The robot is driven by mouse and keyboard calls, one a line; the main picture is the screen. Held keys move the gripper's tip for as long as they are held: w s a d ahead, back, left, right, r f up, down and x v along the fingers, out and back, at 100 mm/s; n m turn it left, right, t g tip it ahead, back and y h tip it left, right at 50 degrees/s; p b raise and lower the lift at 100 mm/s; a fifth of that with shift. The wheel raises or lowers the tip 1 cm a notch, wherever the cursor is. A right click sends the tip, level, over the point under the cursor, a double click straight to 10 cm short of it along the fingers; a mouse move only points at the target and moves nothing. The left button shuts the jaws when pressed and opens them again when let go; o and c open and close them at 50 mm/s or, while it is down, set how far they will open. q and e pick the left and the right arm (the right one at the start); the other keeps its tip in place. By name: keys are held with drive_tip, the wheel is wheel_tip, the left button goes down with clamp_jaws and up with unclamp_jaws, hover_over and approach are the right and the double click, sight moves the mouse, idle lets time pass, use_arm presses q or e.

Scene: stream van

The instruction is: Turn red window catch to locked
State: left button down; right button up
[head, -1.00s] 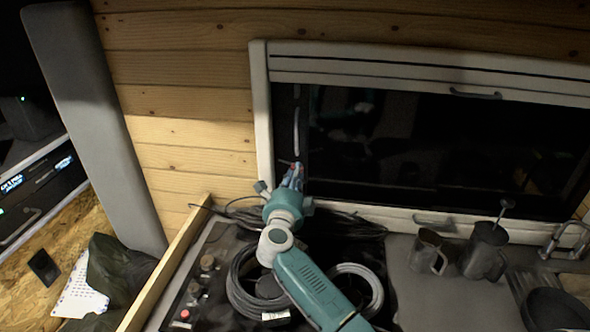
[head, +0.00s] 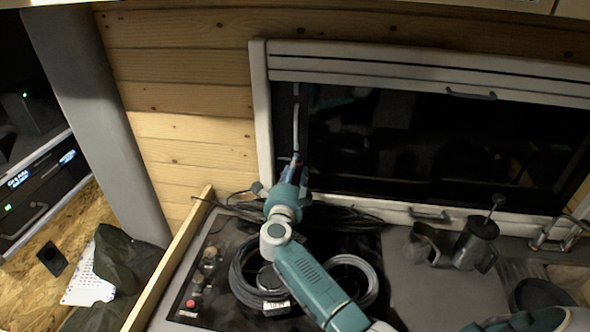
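Whether the fingers are open or shut cannot be told. My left gripper is not in view.
Below the window is a counter with coiled cables (head: 257,282), a grey mug (head: 425,246) and a dark metal pot (head: 476,244). A wooden edge board (head: 170,262) runs along its left side. A tap (head: 556,232) is at the right.

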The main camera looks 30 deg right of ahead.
drive_tip(key=v, duration=1.2)
drive_tip(key=shift+a+f, duration=0.1)
